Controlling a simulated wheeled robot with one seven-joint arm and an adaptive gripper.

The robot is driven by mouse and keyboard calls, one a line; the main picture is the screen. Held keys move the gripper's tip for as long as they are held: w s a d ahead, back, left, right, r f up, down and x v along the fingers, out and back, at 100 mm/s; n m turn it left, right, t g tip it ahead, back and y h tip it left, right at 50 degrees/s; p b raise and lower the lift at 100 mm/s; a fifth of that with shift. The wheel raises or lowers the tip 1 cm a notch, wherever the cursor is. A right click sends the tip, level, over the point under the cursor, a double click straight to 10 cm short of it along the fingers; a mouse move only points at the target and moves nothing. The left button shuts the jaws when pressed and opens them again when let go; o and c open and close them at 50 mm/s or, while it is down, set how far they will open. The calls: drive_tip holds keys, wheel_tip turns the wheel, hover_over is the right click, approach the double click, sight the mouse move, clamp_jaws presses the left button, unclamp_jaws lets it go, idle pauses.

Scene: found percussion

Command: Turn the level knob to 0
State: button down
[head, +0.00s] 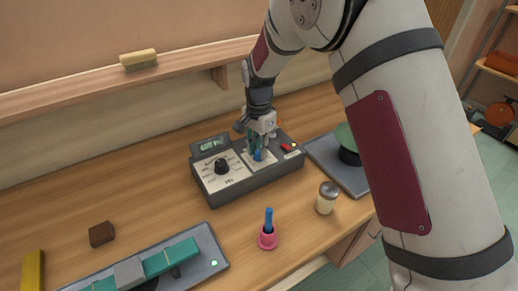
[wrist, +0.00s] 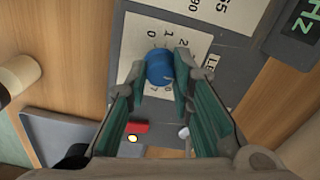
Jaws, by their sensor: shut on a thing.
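A grey control box (head: 255,184) stands on the wooden bench. Its blue level knob (head: 258,155) sits on a white numbered plate, which shows large in the wrist view with the knob (wrist: 159,66) and the printed digits 0, 1, 2 and 7 beside it. My gripper (head: 258,148) reaches down from above with its green-padded fingers shut on the blue knob; in the wrist view the fingers (wrist: 160,78) flank it. The knob's pointer mark cannot be made out. A black knob (head: 221,166) with its own scale and a Hz display (head: 210,144) are to the left.
A red switch (head: 287,147) is close to my gripper on the box. A grey tray (head: 352,181) with a green-topped item lies right. A jar (head: 327,198), a pink holder (head: 268,240) with a blue stick, and a teal-barred instrument (head: 209,262) stand in front.

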sight(259, 152)
drive_tip(key=n+b, duration=0.2)
drive_tip(key=n, duration=0.3)
drive_tip(key=shift+w+n, duration=0.15)
drive_tip(key=shift+n, duration=0.15)
drive_tip(key=n+b, duration=0.2)
drive_tip(key=n, duration=0.4)
drive_tip(key=n+b, duration=0.1)
drive_tip(key=n, duration=0.5)
drive_tip(key=shift+n, duration=0.3)
drive_tip(key=n+b, duration=0.1)
drive_tip(key=n, duration=0.4)
drive_tip(key=shift+n, duration=0.4)
drive_tip(key=c, duration=1.4)
unclamp_jaws()
wheel_tip(259, 152, up, 12)
